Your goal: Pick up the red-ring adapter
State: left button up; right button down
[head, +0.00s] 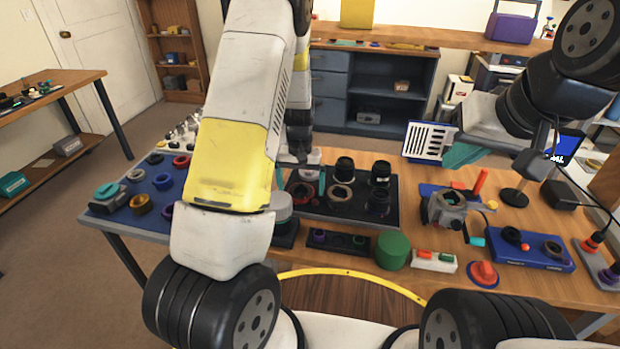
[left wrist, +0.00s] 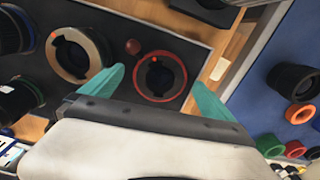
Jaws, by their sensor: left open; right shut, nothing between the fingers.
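The red-ring adapter (head: 303,195) is a dark ring with a red rim. It lies on the black tray (head: 345,217) in the middle of the bench, partly hidden by my left arm in the head view. My left gripper (head: 301,180) is open above it, with its teal fingers pointing down. In the left wrist view the adapter (left wrist: 160,76) shows between the two open fingertips (left wrist: 158,78), with a finger to each side. I cannot tell whether the fingers touch it. My right gripper (head: 460,156) is shut and empty above the right part of the bench.
A tan-ringed adapter (left wrist: 77,54) lies left of the red ring in the left wrist view, with a dark red knob (left wrist: 132,46) between them. Black lens barrels (head: 379,201) stand on the tray. A blue mat (head: 150,190) with rings lies to the left.

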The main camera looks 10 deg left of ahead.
pick_arm(q)
jog(key=shift+f, duration=0.5)
jog(key=shift+r, duration=0.1)
jog(key=c, duration=1.5)
